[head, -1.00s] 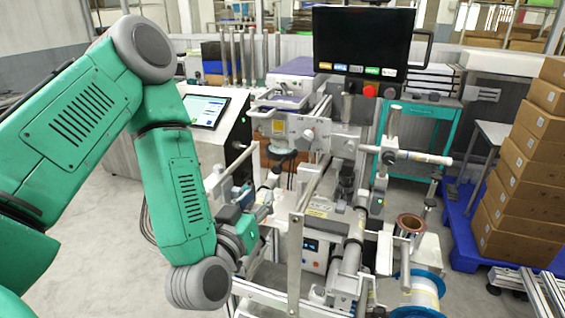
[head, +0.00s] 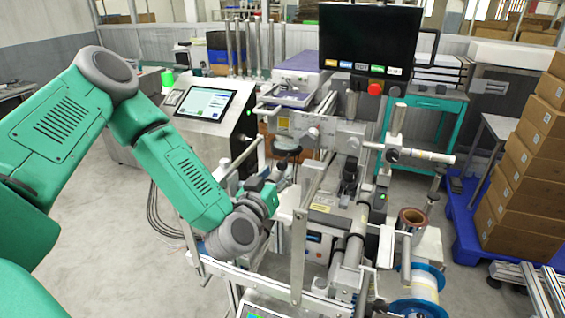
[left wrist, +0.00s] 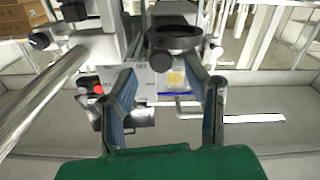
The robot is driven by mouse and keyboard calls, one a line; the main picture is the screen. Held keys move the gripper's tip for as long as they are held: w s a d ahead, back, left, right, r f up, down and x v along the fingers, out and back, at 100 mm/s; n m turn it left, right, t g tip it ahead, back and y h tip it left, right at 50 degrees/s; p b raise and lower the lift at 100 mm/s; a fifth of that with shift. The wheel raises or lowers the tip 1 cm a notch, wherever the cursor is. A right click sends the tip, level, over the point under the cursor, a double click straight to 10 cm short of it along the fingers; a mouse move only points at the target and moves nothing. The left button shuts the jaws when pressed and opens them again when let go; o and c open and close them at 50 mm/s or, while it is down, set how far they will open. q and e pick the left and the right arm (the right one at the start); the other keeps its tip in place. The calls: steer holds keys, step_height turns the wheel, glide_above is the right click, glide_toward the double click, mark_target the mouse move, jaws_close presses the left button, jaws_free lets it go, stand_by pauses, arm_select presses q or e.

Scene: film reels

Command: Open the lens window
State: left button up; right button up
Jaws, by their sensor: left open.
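A dark round lens-like part (head: 287,144) hangs under the upper crossbar of the printing machine (head: 330,135). I take it for the lens window, but cannot tell if it is open. In the left wrist view a black ring with a dark knob (left wrist: 177,38) shows just beyond the fingers. My left gripper (head: 284,178) is just below the round part in the head view, apart from it as far as I can tell. In the left wrist view its two blue-grey fingers (left wrist: 162,85) are spread and hold nothing. My right gripper is not in view.
A touchscreen console (head: 205,105) stands behind my left arm. A black monitor (head: 370,40) rises above the machine. Rails and rollers crowd around the gripper. A film reel (head: 416,290) sits at the front right. Stacked cartons (head: 525,165) stand on a blue pallet at right.

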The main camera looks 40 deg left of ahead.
mark_target(281, 167)
arm_select(q)
steer(key=shift+x, duration=1.95)
steer(key=shift+a+f, duration=0.1)
steer(key=shift+a, duration=0.05)
jaws_close()
